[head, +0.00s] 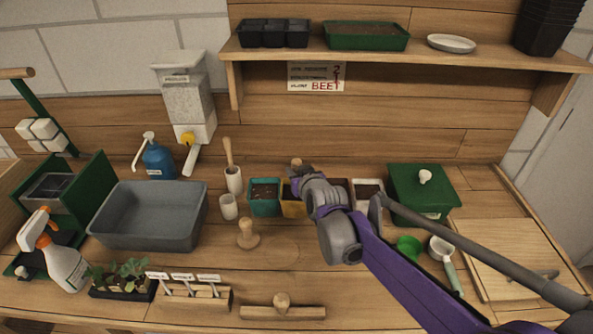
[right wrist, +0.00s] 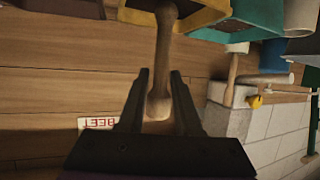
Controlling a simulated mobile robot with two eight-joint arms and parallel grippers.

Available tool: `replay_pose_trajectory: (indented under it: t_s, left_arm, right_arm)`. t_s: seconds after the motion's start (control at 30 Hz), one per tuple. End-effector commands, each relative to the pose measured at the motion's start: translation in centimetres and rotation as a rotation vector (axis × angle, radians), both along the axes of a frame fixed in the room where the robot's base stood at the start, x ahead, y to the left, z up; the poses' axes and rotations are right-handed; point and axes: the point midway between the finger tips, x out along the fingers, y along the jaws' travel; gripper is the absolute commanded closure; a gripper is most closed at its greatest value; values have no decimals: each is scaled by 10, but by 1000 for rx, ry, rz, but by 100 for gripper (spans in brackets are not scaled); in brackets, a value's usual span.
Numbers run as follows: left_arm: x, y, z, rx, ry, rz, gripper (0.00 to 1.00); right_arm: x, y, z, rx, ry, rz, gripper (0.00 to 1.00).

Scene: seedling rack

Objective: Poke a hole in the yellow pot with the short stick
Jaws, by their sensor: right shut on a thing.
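The yellow pot (head: 290,205) stands in the row of pots at the back of the bench, partly hidden behind my right arm. My right gripper (right wrist: 160,95) is shut on the short wooden stick (right wrist: 164,60), whose rounded knob shows between the fingers. In the head view only the top of the stick (head: 296,162) shows, above the yellow pot. In the right wrist view the stick's far end overlaps the yellow pot (right wrist: 208,14). I cannot tell whether its tip is in the soil. My left gripper is not in view.
A teal pot (head: 264,209) stands left of the yellow pot; a white pot (head: 368,184) is to its right. A longer stick stands in a white holder (head: 234,184), behind an empty white cup (head: 228,207). A green lidded box (head: 410,178) stands right. The shelf (head: 400,57) overhangs behind.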

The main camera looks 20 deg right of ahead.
Motion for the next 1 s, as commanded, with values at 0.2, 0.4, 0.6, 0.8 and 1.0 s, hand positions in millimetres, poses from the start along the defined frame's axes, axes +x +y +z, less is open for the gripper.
replay_pose_trajectory:
  t_s: [0.2, 0.4, 0.6, 0.8, 1.0]
  left_arm:
    - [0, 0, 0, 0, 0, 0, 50]
    - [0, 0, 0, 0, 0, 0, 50]
    - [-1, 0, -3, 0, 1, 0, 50]
    - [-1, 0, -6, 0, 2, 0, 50]
    - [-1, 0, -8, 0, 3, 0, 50]
  right_arm:
    - [0, 0, 0, 0, 2, 0, 100]
    - [0, 0, -1, 0, 2, 0, 100]
    - [0, 0, -5, 0, 2, 0, 100]
    - [0, 0, -9, 0, 2, 0, 100]
    - [0, 0, -13, 0, 1, 0, 100]
